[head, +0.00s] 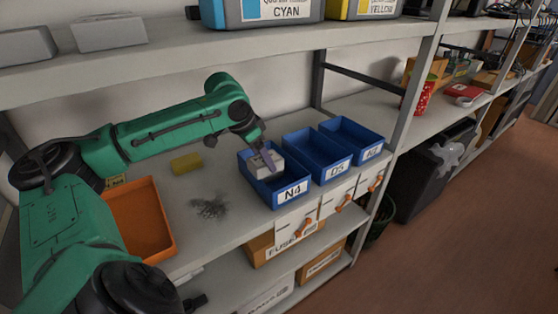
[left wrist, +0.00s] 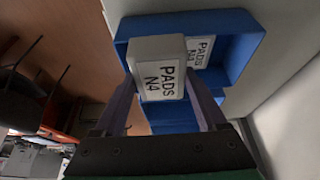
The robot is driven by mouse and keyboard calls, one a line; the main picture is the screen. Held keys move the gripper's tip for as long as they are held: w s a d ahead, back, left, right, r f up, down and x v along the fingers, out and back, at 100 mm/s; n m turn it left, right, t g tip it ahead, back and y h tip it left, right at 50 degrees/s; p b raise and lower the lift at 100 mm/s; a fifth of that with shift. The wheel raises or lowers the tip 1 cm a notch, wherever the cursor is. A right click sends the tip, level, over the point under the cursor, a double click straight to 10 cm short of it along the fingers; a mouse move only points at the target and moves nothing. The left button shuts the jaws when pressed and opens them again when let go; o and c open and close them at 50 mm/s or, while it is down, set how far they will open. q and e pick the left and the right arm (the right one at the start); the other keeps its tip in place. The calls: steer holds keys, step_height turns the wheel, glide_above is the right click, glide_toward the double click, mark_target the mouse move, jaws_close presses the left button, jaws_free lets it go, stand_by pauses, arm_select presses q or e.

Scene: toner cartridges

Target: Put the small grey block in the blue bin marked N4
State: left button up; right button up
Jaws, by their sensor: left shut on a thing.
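The small grey block (left wrist: 160,68), labelled PADS N4, is between the two fingers of my left gripper (left wrist: 160,105) in the left wrist view. In the head view my left gripper (head: 268,160) points down at the blue bin marked N4 (head: 291,191). The left gripper is shut on the block. The bin (left wrist: 240,22) shows behind the block in the left wrist view. Another pale block with a PADS label (left wrist: 200,48) lies in it. I cannot tell whether the held block is above the rim or inside. My right gripper is not in view.
The blue bin marked D5 (head: 337,168) and another blue bin (head: 372,154) stand to the right. A yellow block (head: 186,163), a dark smudge (head: 209,207) and an orange tray (head: 171,240) are on the left. An upper shelf (head: 180,55) runs overhead.

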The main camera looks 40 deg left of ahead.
arm_select(q)
steer(key=w+p, duration=0.1)
steer(key=w+d+p, duration=0.1)
steer(key=w, duration=0.1)
steer(key=w+d+p, duration=0.1)
steer(key=shift+w+r, duration=0.2)
steer(key=shift+r, duration=0.2)
step_height(320, 180, down, 7)
steer(key=shift+f+p, duration=0.15)
steer(key=shift+p, duration=0.3)
steer(key=shift+w+f, duration=0.1)
steer(key=shift+f, duration=0.15)
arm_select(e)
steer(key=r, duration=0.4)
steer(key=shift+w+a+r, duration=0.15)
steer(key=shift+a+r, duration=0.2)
arm_select(q)
steer(key=shift+f, duration=0.15)
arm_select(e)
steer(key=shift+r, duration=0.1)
arm_select(q)
steer(key=shift+f, duration=0.4)
steer(key=o, duration=1.3)
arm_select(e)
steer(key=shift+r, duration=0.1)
arm_select(q)
steer(key=shift+r, duration=0.15)
